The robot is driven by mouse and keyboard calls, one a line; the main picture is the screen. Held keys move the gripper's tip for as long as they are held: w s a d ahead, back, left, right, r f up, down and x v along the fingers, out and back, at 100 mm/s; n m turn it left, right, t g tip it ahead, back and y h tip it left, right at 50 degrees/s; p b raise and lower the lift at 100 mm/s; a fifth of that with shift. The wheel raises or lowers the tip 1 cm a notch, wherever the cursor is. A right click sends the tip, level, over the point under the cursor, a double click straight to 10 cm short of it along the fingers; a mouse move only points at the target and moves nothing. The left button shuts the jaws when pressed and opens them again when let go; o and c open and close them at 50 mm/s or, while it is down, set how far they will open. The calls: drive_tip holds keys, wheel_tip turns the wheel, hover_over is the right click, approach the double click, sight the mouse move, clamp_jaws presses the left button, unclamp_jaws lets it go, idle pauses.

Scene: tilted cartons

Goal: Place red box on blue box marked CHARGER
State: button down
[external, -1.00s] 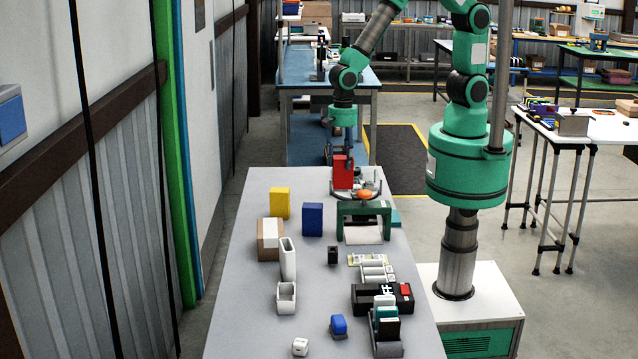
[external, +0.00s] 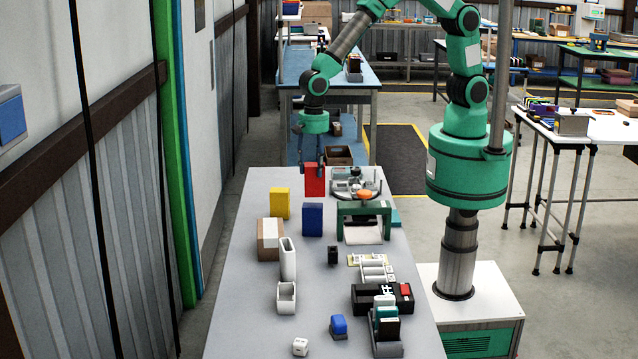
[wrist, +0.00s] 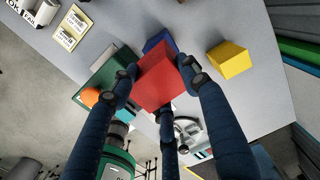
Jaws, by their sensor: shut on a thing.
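My gripper (external: 312,167) is shut on the red box (external: 315,182) and holds it upright near the far end of the grey table. In the wrist view the dark blue fingers of my gripper (wrist: 158,72) press on the sides of the red box (wrist: 163,85). The blue box (external: 313,221) stands upright on the table, nearer the external camera than the red box. In the wrist view the blue box (wrist: 154,42) is partly hidden behind the red box. No CHARGER lettering is readable on it.
A yellow box (external: 280,203) stands left of the blue box. A green frame (external: 346,210) stands to its right, with a round metal device (external: 372,185) and an orange item behind. A brown carton (external: 268,250) and a white upright holder (external: 288,262) stand nearer the camera.

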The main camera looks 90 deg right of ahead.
sight(311, 176)
drive_tip(key=shift+w, duration=0.15)
drive_tip(key=shift+w+a, duration=0.15)
drive_tip(key=shift+w, duration=0.1)
drive_tip(key=shift+f, duration=1.8)
drive_tip(key=shift+f, duration=0.1)
drive_tip(key=c, duration=0.9)
unclamp_jaws()
wheel_tip(311, 176, up, 12)
drive_tip(key=shift+r, duration=0.1)
drive_tip(key=shift+s, duration=0.1)
